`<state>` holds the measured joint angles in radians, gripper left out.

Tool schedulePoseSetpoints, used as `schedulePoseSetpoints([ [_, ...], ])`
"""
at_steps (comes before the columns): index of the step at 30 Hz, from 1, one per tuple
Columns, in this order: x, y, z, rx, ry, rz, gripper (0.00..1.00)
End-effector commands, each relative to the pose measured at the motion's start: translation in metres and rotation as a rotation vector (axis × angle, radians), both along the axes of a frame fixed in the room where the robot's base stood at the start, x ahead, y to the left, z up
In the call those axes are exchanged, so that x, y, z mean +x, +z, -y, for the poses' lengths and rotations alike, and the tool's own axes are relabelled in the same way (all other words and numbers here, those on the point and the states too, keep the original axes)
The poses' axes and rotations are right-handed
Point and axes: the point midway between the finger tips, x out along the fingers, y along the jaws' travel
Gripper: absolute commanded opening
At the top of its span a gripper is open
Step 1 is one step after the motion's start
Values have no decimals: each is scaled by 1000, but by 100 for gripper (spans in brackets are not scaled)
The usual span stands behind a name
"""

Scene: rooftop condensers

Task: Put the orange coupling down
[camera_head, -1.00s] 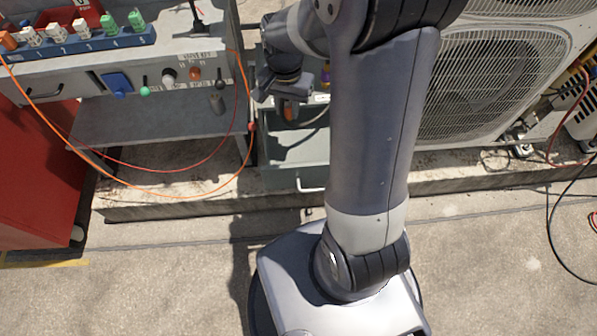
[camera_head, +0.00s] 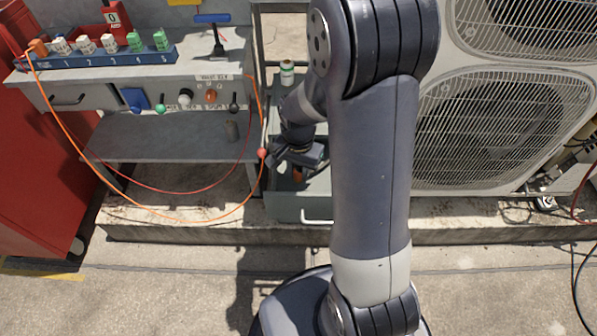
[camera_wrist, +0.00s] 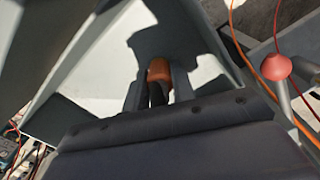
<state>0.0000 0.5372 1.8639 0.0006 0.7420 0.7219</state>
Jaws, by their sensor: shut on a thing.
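The orange coupling (camera_wrist: 160,70) shows in the wrist view between the dark fingers of my gripper (camera_wrist: 157,88), which are shut on it. Its lower part is hidden by the fingers. In the head view the coupling (camera_head: 297,174) is a small orange patch below my gripper (camera_head: 300,164), over the open top of a grey cart (camera_head: 285,207). The wrist view shows pale grey inner surfaces (camera_wrist: 95,85) around the coupling, with sun and shadow on them. I cannot tell whether the coupling touches any surface.
Left of the cart stands a grey workbench (camera_head: 165,140) with a blue numbered rack (camera_head: 100,58). A cable with a red ball (camera_head: 262,153) hangs by the cart's left side; the ball (camera_wrist: 276,67) is close in the wrist view. A large condenser (camera_head: 490,125) stands right.

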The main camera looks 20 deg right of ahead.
Motion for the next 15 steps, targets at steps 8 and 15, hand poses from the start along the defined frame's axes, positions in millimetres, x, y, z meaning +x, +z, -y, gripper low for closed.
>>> schedulePoseSetpoints([
  [8,0,-2,0,0,0,1,0],
  [15,0,-10,0,0,0,1,0],
])
